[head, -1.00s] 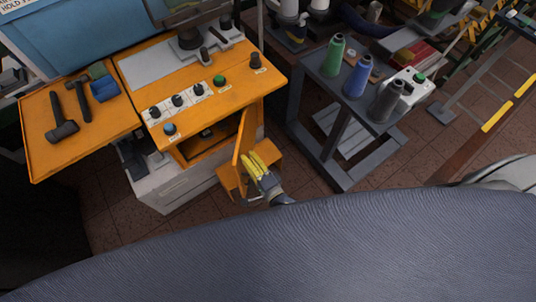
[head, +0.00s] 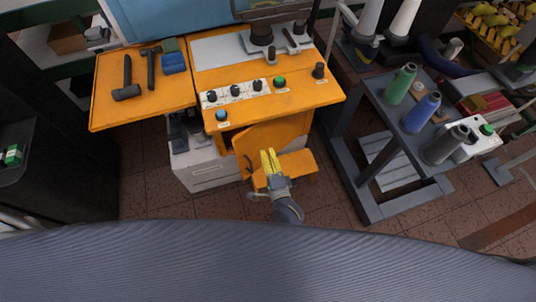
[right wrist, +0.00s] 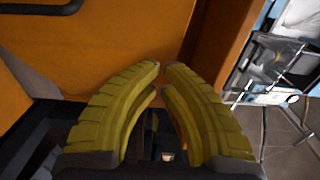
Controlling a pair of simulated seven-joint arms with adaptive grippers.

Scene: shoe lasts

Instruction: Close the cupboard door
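The cupboard door (head: 285,136) is an orange panel under the orange bench in the head view. It stands at an angle, with a dark gap at its left side, and covers most of the opening. A dark handle (head: 248,164) is near its left edge; part of a dark handle (right wrist: 40,6) shows at upper left in the right wrist view. My right gripper (head: 268,153), with yellow fingers, is in front of the door. Its fingertips (right wrist: 162,66) are together with nothing between them, close to the orange panel; contact cannot be told. My left gripper is not in view.
The orange bench (head: 270,101) carries knobs, a green button and hammers. A low orange ledge (head: 297,166) juts out beside my gripper. A grey cart (head: 388,207) with several thread cones stands at right. Brick-coloured floor (head: 148,192) is free at left.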

